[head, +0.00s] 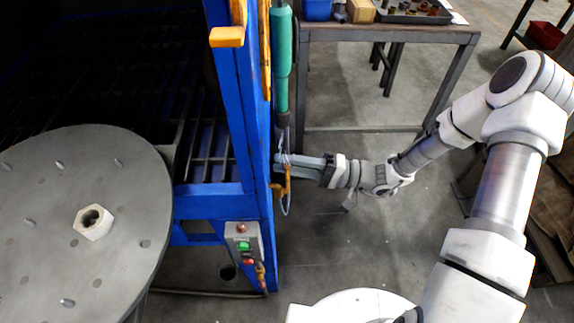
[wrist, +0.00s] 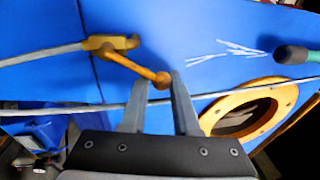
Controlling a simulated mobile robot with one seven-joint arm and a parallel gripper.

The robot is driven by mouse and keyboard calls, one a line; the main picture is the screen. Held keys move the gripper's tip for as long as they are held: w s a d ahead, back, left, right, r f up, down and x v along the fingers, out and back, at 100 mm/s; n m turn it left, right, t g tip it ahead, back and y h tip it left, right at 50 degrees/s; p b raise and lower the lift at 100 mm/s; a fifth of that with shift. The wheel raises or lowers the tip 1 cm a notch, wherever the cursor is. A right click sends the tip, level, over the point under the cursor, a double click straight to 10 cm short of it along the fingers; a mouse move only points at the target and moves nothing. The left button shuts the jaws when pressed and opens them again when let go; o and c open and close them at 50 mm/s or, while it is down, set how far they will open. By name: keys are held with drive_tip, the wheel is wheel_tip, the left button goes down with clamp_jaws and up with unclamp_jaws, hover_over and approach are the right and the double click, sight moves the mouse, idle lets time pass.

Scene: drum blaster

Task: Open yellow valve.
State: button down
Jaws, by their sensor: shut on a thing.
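The yellow valve (wrist: 112,46) is mounted on a grey pipe against the blue panel in the wrist view. Its lever slants down to the right and ends in a round knob (wrist: 162,79). My gripper (wrist: 160,84) has a fingertip on each side of the knob and is shut on this end of the lever. In the head view, my gripper (head: 283,160) reaches the right side of the blue cabinet from the right. The valve shows there as a small yellow piece (head: 284,184) just below the fingers, partly hidden.
The blue cabinet (head: 238,130) holds a round grey turntable (head: 70,225) at the left. A control box (head: 243,243) hangs on its front. A workbench (head: 385,34) stands behind my arm. A round yellow-rimmed window (wrist: 248,108) lies right of the fingers. Thin pipes cross the panel.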

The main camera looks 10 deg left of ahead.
sight(288, 185)
drive_tip(key=n, duration=0.1)
drive_tip(key=s+n+g+b, duration=0.1)
drive_tip(key=n, duration=0.1)
drive_tip(key=s+n, duration=0.1)
drive_tip(key=n, duration=0.1)
drive_tip(key=shift+s+d+r, duration=0.1)
drive_tip(key=shift+d+r, duration=0.15)
drive_tip(key=shift+r, duration=0.1)
drive_tip(key=shift+s+d+n+g+b, duration=0.1)
drive_tip(key=shift+s+n+g+b, duration=0.45)
drive_tip(key=shift+n, duration=0.55)
drive_tip(key=c, duration=0.7)
unclamp_jaws()
drive_tip(key=shift+r, duration=0.1)
drive_tip(key=shift+w, duration=0.1)
